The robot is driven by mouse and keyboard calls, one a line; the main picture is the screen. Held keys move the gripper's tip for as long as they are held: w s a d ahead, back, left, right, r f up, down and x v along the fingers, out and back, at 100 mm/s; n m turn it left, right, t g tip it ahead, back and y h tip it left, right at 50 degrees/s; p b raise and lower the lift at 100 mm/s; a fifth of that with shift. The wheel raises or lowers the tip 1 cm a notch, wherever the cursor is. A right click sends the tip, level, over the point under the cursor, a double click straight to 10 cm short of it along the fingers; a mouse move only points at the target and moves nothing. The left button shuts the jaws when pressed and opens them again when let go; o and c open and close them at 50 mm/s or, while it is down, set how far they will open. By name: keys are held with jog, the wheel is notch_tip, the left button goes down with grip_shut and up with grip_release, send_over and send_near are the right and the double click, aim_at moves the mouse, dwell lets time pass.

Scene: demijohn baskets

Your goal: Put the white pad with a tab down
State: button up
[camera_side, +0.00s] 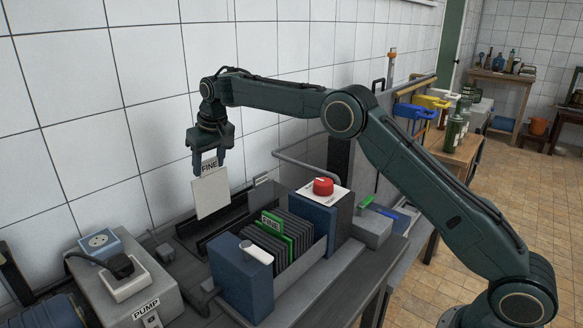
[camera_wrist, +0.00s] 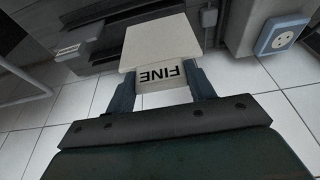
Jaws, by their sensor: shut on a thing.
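The white pad (camera_side: 211,200) hangs below my gripper (camera_side: 209,163) in the side view, in the air over a dark tray (camera_side: 222,234). Its tab, marked FINE, is between the fingers. In the wrist view the pad (camera_wrist: 162,47) extends away from my gripper (camera_wrist: 163,83), with the FINE tab between the two fingers. My gripper is shut on the tab. The side view shows a gap between the pad's lower edge and the things below, but its exact height is hard to tell.
A rack of dark plates (camera_side: 287,238) with a green FINE tab stands to the right, between blue blocks. A red knob (camera_side: 323,186) sits on the far block. A grey PUMP box (camera_side: 130,290) with a plug is at front left. A tiled wall rises behind.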

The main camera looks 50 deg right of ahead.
notch_tip(320, 180, up, 6)
jog(key=shift+r, duration=0.2)
dwell(0.4)
jog(key=shift+s+n, duration=0.2)
jog(key=shift+n, duration=0.1)
jog(key=s+a+n+g+y, duration=0.2)
jog(key=s+a+n, duration=0.1)
jog(key=s+n, duration=0.7)
jog(key=s+a+n+g+y, duration=0.1)
jog(key=s+a+n, duration=0.1)
jog(key=s+n, duration=0.7)
jog(key=shift+m, duration=0.8)
jog(key=shift+s+a+f, duration=0.1)
jog(key=shift+s+f, duration=0.25)
jog(key=shift+f, duration=1.85)
jog(key=shift+s+a+f, duration=0.1)
jog(key=shift+s+f, duration=0.25)
jog(key=shift+f, duration=1.8)
jog(key=shift+s+f, duration=0.35)
jog(key=shift+f, duration=1.95)
